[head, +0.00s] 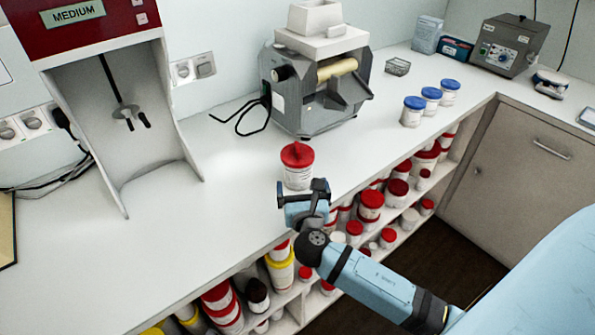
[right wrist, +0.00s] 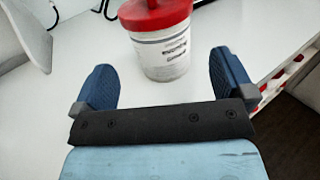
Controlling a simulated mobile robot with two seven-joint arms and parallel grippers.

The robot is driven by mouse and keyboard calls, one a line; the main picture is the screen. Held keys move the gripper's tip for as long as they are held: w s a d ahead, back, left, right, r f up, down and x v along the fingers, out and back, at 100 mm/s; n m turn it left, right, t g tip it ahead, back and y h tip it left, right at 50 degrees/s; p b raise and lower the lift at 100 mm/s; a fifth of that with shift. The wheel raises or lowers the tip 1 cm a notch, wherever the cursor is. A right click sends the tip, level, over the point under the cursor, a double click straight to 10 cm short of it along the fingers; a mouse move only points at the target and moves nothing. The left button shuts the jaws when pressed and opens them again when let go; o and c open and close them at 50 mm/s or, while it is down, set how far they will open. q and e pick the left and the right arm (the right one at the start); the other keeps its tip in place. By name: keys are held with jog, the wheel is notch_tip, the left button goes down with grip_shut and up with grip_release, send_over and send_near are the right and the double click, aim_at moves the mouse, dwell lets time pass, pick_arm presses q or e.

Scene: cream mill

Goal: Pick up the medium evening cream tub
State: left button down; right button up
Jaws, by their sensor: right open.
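A white tub with a red lid (head: 297,167) stands upright on the white counter, near its front edge. My right gripper (head: 304,187) is just in front of it, on the near side. In the right wrist view the tub (right wrist: 164,55) stands ahead, between and beyond the two blue fingers of the gripper (right wrist: 164,80). The fingers are spread wide and do not touch it. The writing on its label is too small to read. Three white tubs with blue lids (head: 431,98) stand farther back on the right. My left gripper is not in view.
A grey roller mill (head: 315,85) stands behind the red-lidded tub. A red and white mixer marked MEDIUM (head: 125,110) stands on the left. Shelves under the counter hold several tubs (head: 370,206). The counter (head: 225,235) is clear left of the tub.

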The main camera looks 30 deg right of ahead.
aim_at(300, 174)
jog(key=shift+x, duration=3.6)
jog(key=shift+r, duration=0.1)
jog(key=c, duration=1)
jog(key=shift+o, duration=0.2)
